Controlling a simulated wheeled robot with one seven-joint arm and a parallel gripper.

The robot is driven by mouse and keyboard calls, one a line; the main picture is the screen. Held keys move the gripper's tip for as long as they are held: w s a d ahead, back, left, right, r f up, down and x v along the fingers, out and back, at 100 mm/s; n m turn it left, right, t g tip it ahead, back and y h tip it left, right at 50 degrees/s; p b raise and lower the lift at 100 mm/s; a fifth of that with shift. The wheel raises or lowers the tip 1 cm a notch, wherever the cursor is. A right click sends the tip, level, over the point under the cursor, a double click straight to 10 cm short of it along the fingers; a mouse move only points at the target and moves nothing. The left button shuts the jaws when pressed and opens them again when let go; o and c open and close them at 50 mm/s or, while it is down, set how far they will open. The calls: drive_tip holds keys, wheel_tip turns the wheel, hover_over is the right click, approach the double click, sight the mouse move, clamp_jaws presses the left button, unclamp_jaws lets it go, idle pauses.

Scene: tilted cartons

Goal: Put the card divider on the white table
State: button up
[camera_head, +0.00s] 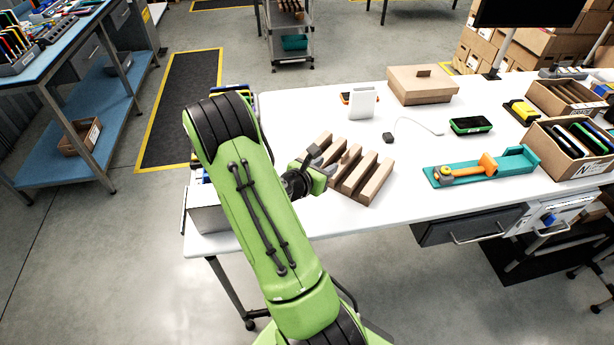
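The card divider (368,179) is a brown piece with several parallel slats. It shows over the left part of the white table (290,222), set at a slant. I cannot tell whether it rests on the tabletop or hangs just above it. My gripper (318,158) is at the divider's left end, against or very close to its left slats. The fingertips are partly hidden by the slats and my green arm, so I cannot tell whether they are shut on it.
Behind the divider are a white box-like device (362,103), a lidded brown carton (422,85) and a small black plug with a cable (388,137). A teal tray (515,163) with an orange tool lies right. Open cartons (562,175) line the right edge. The table's front strip is clear.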

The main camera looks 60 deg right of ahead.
drive_tip(key=w+a+r+m+t+y, duration=0.1)
drive_tip(key=a+r+m+y, duration=0.25)
drive_tip(key=a+m, duration=0.4)
drive_tip(key=w+a+r+m+t+y, duration=0.25)
drive_tip(key=a+r+m, duration=0.25)
drive_tip(key=a+m, duration=0.3)
drive_tip(key=s+a+r+y, duration=0.2)
drive_tip(key=s+a, duration=0.1)
drive_tip(key=a, duration=0.4)
drive_tip(key=s+a+r+m+t+y, duration=0.1)
drive_tip(key=s+a+r+y, duration=0.1)
drive_tip(key=a, duration=0.4)
drive_tip(key=s+a+r+m+t+y, duration=0.1)
drive_tip(key=s+a+r+y, duration=0.2)
drive_tip(key=a, duration=0.4)
drive_tip(key=shift+s+a+y, duration=0.3)
drive_tip(key=shift+s+a, duration=0.05)
drive_tip(key=shift+s, duration=0.3)
